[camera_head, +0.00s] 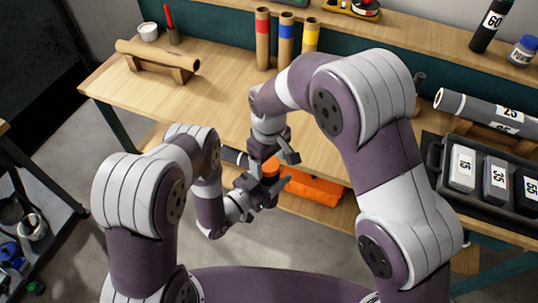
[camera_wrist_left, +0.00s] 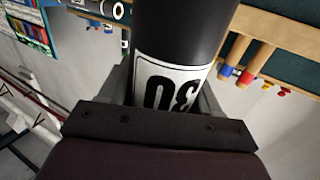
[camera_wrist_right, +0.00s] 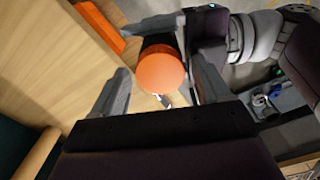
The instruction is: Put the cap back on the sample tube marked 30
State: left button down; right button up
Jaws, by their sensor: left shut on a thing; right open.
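My left gripper (camera_head: 262,190) is shut on a dark sample tube (camera_wrist_left: 185,30) whose white label reads 30, upside down in the left wrist view. An orange cap (camera_wrist_right: 162,70) covers the end of a dark tube in the right wrist view; whether it is fully seated I cannot tell. The orange cap (camera_head: 270,167) also shows between the two grippers in the head view. My right gripper (camera_wrist_right: 160,80) is open, with one finger on either side of the cap and gaps visible. The grippers and arms hide most of the held tube in the head view.
The wooden bench (camera_head: 215,95) stands behind the arms. An orange box (camera_head: 315,188) sits below its top. A black tray (camera_head: 434,165) with numbered containers is at the right, near a dark roll (camera_head: 465,105). A brown roll on a stand (camera_head: 157,57) is at the left.

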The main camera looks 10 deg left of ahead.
jog(key=c, duration=1.1)
jog(key=m, duration=0.5)
jog(key=o, duration=1.2)
jog(key=shift+r, duration=2.3)
